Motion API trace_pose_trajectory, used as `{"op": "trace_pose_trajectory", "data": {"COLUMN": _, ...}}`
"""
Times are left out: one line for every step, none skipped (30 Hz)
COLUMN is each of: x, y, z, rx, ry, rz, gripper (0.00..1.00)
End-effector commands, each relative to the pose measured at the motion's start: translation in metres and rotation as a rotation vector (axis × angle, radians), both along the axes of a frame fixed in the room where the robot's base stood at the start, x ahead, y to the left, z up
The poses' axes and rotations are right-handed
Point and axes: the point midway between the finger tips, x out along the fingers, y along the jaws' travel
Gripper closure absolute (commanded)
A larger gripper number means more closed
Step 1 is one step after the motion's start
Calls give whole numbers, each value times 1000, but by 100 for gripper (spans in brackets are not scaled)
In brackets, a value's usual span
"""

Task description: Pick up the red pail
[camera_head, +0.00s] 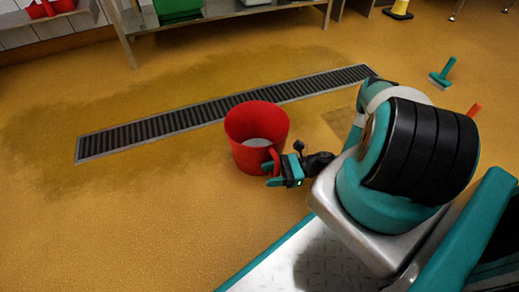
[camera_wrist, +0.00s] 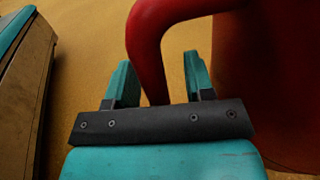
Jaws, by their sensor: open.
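The red pail (camera_head: 246,122) stands upright on the yellow floor, close to the drain grate, with something pale inside it. Its side handle (camera_head: 274,160) faces my arm. My gripper (camera_head: 267,174) is at the handle on the pail's right side. In the wrist view, the two teal fingers of my gripper (camera_wrist: 157,78) are apart, and the red handle (camera_wrist: 148,60) passes down between them. The pail's wall (camera_wrist: 275,80) fills the right side of that view. I cannot tell whether a finger touches the handle.
A long drain grate (camera_head: 180,117) runs behind the pail. A green-headed brush (camera_head: 440,80) lies at the right. The floor left of the pail is clear.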

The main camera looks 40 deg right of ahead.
Motion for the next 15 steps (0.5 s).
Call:
{"op": "trace_pose_trajectory", "data": {"x": 1, "y": 1, "z": 0, "rx": 0, "ry": 0, "rz": 0, "gripper": 52}}
{"op": "trace_pose_trajectory", "data": {"x": 1, "y": 2, "z": 0, "rx": 0, "ry": 0, "rz": 0, "gripper": 52}}
{"op": "trace_pose_trajectory", "data": {"x": 1, "y": 2, "z": 1, "rx": 0, "ry": -1, "rz": 0, "gripper": 52}}
{"op": "trace_pose_trajectory", "data": {"x": 1, "y": 1, "z": 1, "rx": 0, "ry": -1, "rz": -1, "gripper": 52}}
{"op": "trace_pose_trajectory", "data": {"x": 1, "y": 1, "z": 1, "rx": 0, "ry": -1, "rz": -1, "gripper": 52}}
{"op": "trace_pose_trajectory", "data": {"x": 1, "y": 1, "z": 1, "rx": 0, "ry": -1, "rz": 0, "gripper": 52}}
{"op": "trace_pose_trajectory", "data": {"x": 1, "y": 1, "z": 1, "rx": 0, "ry": -1, "rz": 0, "gripper": 54}}
{"op": "trace_pose_trajectory", "data": {"x": 1, "y": 1, "z": 1, "rx": 0, "ry": -1, "rz": 0, "gripper": 61}}
{"op": "trace_pose_trajectory", "data": {"x": 1, "y": 1, "z": 1, "rx": 0, "ry": -1, "rz": -1, "gripper": 70}}
{"op": "trace_pose_trajectory", "data": {"x": 1, "y": 1, "z": 1, "rx": 0, "ry": -1, "rz": -1, "gripper": 77}}
{"op": "trace_pose_trajectory", "data": {"x": 1, "y": 1, "z": 1, "rx": 0, "ry": -1, "rz": -1, "gripper": 84}}
{"op": "trace_pose_trajectory", "data": {"x": 1, "y": 1, "z": 1, "rx": 0, "ry": 0, "rz": -1, "gripper": 93}}
{"op": "trace_pose_trajectory", "data": {"x": 1, "y": 1, "z": 1, "rx": 0, "ry": 0, "rz": -1, "gripper": 100}}
{"op": "trace_pose_trajectory", "data": {"x": 1, "y": 1, "z": 1, "rx": 0, "ry": 0, "rz": -1, "gripper": 100}}
{"op": "trace_pose_trajectory", "data": {"x": 1, "y": 1, "z": 1, "rx": 0, "ry": 0, "rz": -1, "gripper": 100}}
